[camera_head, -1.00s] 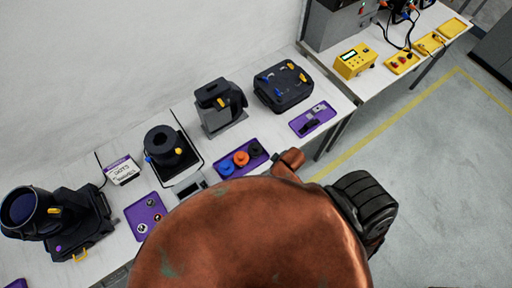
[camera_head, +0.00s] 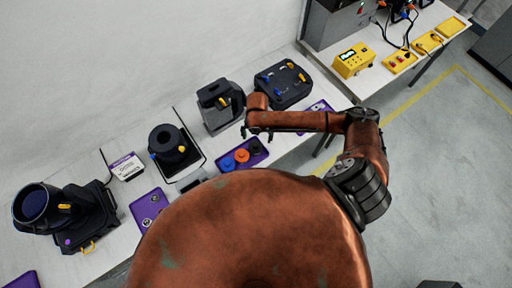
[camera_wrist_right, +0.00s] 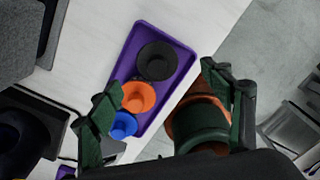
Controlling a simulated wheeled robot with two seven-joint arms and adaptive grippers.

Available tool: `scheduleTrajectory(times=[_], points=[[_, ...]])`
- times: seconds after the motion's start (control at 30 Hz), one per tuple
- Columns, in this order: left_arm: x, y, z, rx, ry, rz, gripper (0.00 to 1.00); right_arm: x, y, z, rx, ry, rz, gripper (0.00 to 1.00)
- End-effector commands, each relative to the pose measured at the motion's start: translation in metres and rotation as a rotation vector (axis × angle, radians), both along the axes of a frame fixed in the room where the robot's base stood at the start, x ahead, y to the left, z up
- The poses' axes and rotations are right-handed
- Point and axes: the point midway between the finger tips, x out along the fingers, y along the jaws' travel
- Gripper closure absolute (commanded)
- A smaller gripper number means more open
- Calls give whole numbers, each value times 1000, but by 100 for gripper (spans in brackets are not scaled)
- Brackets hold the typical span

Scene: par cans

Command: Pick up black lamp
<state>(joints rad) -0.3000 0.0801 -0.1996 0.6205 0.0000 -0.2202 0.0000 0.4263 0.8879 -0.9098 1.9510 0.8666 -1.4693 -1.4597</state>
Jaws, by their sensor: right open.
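The black lamp (camera_head: 254,147) appears to be the round black piece at the right end of a purple tray (camera_head: 258,159). It also shows in the right wrist view (camera_wrist_right: 156,61), flat in the tray (camera_wrist_right: 128,52). An orange piece (camera_wrist_right: 139,97) and a blue piece (camera_wrist_right: 122,124) lie beside it in a row. My right gripper (camera_head: 256,134) is open and empty above the tray. In the right wrist view its fingers (camera_wrist_right: 160,78) are spread, with the black lamp between and beyond them, apart from both. My left gripper does not show.
A tall dark fixture (camera_head: 220,107) and a black case (camera_head: 283,86) stand behind the tray. A dark round fixture (camera_head: 172,147) is to the left, and a large black lamp housing (camera_head: 40,207) further left. Yellow devices (camera_head: 354,61) are on the far table.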

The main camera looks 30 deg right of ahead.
Motion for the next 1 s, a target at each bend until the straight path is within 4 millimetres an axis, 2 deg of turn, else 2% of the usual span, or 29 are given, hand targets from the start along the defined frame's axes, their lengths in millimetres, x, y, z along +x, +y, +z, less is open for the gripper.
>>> scheduleTrajectory(times=[0.6, 0.87, 1.0], points=[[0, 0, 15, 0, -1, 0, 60, -1, 7, -71, -1, 0, 1, 28], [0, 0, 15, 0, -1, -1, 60, 0, 7, -74, 0, -1, 2, 28], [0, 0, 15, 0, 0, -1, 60, 0, 7, -74, -1, -1, 2, 37]])
